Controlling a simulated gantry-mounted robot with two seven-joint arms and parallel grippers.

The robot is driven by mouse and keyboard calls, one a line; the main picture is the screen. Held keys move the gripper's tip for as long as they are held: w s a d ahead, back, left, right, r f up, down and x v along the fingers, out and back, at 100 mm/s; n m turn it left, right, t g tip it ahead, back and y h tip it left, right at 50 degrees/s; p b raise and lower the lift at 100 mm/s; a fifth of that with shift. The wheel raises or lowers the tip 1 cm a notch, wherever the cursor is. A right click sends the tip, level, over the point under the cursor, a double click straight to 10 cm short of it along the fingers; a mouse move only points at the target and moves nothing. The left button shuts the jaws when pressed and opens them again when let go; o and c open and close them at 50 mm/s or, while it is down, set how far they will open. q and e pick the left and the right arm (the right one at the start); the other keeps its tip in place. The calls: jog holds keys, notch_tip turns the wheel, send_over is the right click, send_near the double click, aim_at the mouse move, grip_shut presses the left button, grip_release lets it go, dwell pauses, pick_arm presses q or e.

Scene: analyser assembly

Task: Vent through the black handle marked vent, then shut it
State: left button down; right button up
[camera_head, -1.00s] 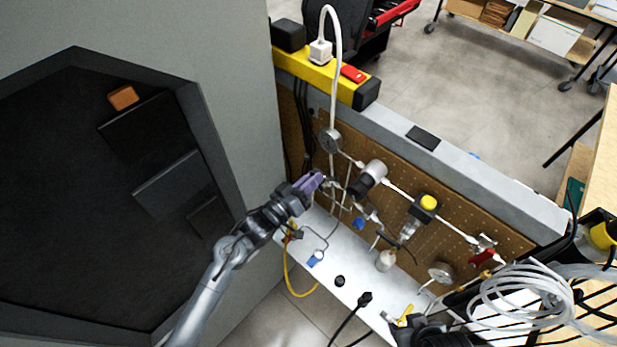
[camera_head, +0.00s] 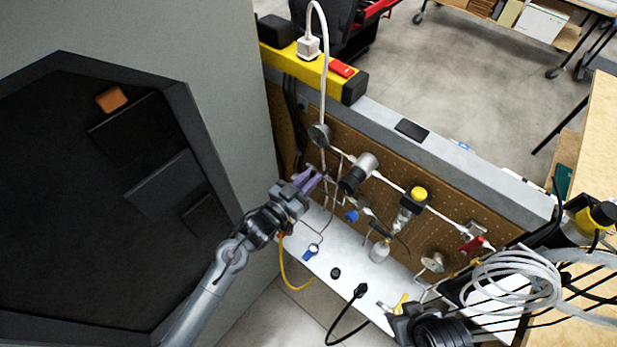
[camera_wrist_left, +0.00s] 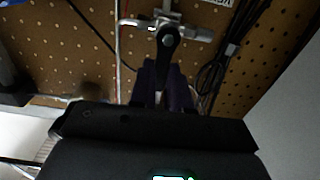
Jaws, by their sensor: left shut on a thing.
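The black handle (camera_wrist_left: 168,42) hangs from a metal valve on the pegboard panel in the left wrist view. My left gripper, with purple fingers (camera_wrist_left: 164,88), is shut on its lower end. In the head view my left gripper (camera_head: 309,180) is at the left part of the panel, below a round gauge (camera_head: 319,135); the handle is too small to make out there. The vent marking cannot be read. A dark part at the lower right of the head view may be my right gripper; its fingers cannot be made out.
The pegboard (camera_head: 445,200) carries pipes, a yellow-topped regulator (camera_head: 417,196), a red handle (camera_head: 472,245) and a blue knob (camera_head: 351,216). A white shelf (camera_head: 345,290) runs below it, with a blue-handled part (camera_head: 310,252). A coil of white tubing (camera_head: 510,285) fills the lower right.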

dwell(0.3)
pick_arm(q)
jog(key=c, duration=1.1)
grip_release()
jog(key=v, duration=1)
jog(key=shift+s+a, duration=0.3)
